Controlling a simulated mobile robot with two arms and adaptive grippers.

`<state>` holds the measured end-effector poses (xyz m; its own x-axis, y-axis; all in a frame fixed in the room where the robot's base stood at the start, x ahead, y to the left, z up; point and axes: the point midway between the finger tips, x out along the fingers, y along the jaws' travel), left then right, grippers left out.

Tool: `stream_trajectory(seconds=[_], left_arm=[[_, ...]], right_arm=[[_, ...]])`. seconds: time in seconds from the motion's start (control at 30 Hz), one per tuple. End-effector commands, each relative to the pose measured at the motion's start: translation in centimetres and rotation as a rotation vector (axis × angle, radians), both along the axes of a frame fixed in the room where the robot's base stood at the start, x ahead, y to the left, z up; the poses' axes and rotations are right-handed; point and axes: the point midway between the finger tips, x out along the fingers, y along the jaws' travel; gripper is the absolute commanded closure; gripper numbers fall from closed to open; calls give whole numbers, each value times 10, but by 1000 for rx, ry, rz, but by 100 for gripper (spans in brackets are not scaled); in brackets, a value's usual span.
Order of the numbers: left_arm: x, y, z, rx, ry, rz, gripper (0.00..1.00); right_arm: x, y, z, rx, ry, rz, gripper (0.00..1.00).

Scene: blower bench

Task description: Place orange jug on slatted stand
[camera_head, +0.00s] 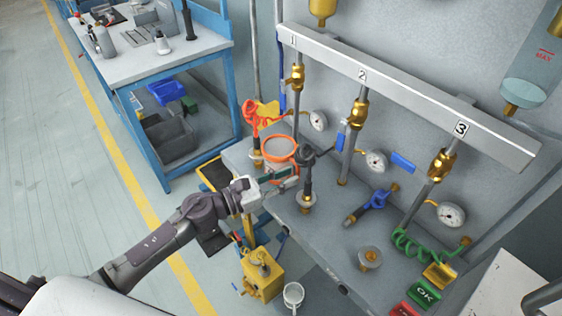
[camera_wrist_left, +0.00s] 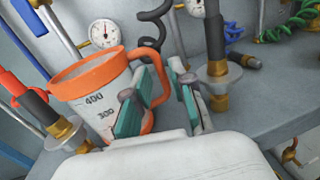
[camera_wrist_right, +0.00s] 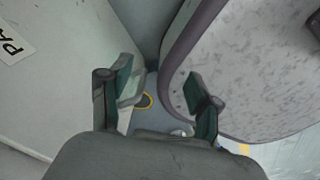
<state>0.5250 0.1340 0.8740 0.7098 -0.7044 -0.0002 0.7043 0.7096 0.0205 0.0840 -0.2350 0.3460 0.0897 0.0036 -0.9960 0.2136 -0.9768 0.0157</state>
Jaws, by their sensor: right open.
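The orange jug (camera_head: 281,152), a clear cup with an orange rim, handle and measuring marks, is upright over the front left of the grey bench. My left gripper (camera_head: 284,177) is at its handle. In the left wrist view, the jug (camera_wrist_left: 92,92) fills the left side, and the fingers of my left gripper (camera_wrist_left: 165,88) close around the handle. The jug's base is partly hidden. A grey slatted piece (camera_head: 140,37), possibly the slatted stand, lies on the blue-framed table at the back left. My right gripper (camera_wrist_right: 160,90) is open and empty, seen only in the right wrist view.
Brass-footed posts, one with a dark coiled hose (camera_head: 306,165), stand close beside the jug. Gauges and pipes line the panel behind. The floor left of the yellow line is clear.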

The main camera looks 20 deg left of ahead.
Motion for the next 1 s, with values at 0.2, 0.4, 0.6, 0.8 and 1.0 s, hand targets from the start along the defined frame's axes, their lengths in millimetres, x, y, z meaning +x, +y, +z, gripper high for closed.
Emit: stream_trajectory(seconds=[0.2,0.4,0.6,0.8,1.0], left_arm=[[24,-21,2,-4,-1,0,76],[27,-25,-1,-1,0,0,76],[27,-25,-1,-1,0,0,91],[26,-25,-1,-1,0,0,100],[27,-25,0,-2,-1,0,100]], right_arm=[[1,-1,12,-2,-1,0,37],[1,-2,12,-3,-2,0,37],[2,-2,12,-2,-3,0,37],[2,-2,12,-2,-3,0,37],[2,-2,12,-2,-4,-1,37]])
